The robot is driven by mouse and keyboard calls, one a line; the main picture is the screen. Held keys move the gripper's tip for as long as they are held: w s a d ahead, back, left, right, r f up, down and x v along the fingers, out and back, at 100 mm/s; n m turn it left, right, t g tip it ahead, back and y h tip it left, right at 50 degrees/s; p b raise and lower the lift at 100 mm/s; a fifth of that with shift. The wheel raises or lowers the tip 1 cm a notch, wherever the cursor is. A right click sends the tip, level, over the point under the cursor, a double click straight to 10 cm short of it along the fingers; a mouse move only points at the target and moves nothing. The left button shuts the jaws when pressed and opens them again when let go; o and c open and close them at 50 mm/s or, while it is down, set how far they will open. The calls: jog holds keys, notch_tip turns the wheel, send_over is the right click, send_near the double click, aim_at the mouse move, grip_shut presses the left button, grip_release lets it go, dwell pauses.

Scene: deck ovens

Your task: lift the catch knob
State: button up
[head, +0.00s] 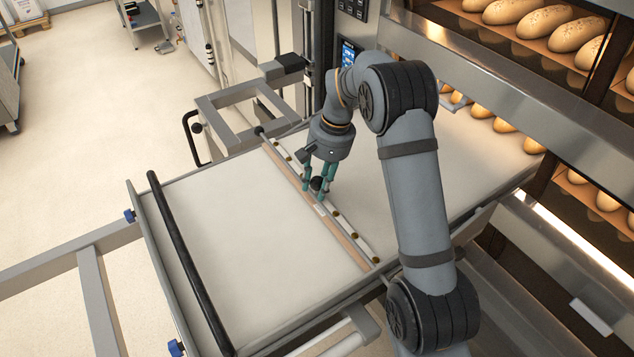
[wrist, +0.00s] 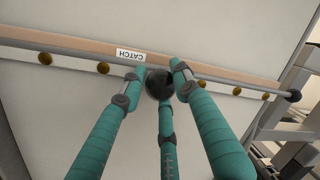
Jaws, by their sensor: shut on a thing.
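In the head view my gripper (head: 318,185) points down at the rail. The fingers hide part of the knob, and I cannot tell whether it is raised.
The rail (head: 345,225) carries several brass studs and a wooden strip. A pale belt (head: 240,235) lies on both sides of it. A black handle bar (head: 190,265) crosses the left end. Oven decks with bread loaves (head: 575,35) stand at right.

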grip_shut()
jog(key=shift+r, duration=0.1)
jog(key=shift+w+a+r+p, duration=0.1)
jog(key=shift+r+p, duration=0.25)
jog(key=shift+r, duration=0.55)
jog(key=o, duration=0.7)
grip_release()
jog(key=shift+o, duration=1.1)
jog(key=shift+s+r, duration=0.1)
jog(key=shift+s, duration=0.1)
jog(key=shift+o, duration=0.6)
jog(key=shift+w, duration=0.15)
notch_tip(320, 180, up, 12)
jog(key=d, duration=0.2)
jog(key=shift+d, duration=0.2)
